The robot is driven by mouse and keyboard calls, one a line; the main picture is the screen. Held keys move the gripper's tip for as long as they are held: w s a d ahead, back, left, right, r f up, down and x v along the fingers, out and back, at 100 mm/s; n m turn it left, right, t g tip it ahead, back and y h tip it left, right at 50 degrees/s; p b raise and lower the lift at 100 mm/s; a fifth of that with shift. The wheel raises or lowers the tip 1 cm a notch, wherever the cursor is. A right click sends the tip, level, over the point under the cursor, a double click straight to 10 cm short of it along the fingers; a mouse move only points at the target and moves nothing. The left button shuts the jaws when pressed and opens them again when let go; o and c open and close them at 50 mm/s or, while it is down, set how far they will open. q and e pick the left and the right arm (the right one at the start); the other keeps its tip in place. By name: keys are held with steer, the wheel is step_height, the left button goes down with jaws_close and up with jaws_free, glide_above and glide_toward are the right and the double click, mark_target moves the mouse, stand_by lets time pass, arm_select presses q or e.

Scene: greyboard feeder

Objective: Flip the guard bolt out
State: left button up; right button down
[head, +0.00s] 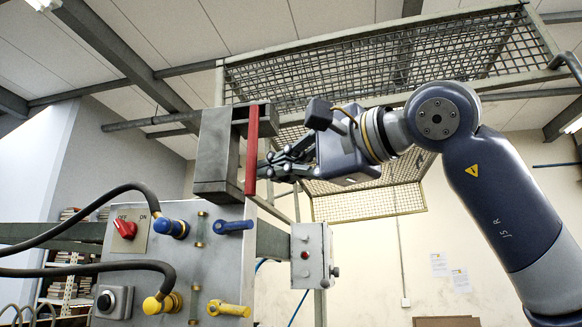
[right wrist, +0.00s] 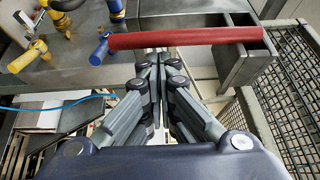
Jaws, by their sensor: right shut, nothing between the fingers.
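A long red bar (head: 251,150), which may be the guard bolt's handle, stands upright on the front right of a grey metal block (head: 214,155) on top of the control panel. In the right wrist view the red bar (right wrist: 185,38) lies across the picture, just beyond my fingertips. My right gripper (head: 264,170) is shut and empty, reaching in from the right beside the bar. It also shows in the right wrist view (right wrist: 155,58), with its fingers together. I cannot tell whether the fingertips touch the bar. My left gripper is not in view.
The grey panel (head: 216,276) carries a red switch (head: 125,228), blue and yellow plugs with black hoses, a blue lever (head: 233,226) and a yellow lever (head: 229,308). A small grey box (head: 313,255) stands to the right. A wire mesh guard (head: 400,62) hangs above my right arm.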

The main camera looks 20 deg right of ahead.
steer(key=shift+s, duration=0.1)
steer(key=shift+a+f, duration=0.1)
steer(key=s+a, duration=0.2)
steer(key=s, duration=0.1)
stand_by(0.4)
steer(key=shift+w, duration=0.15)
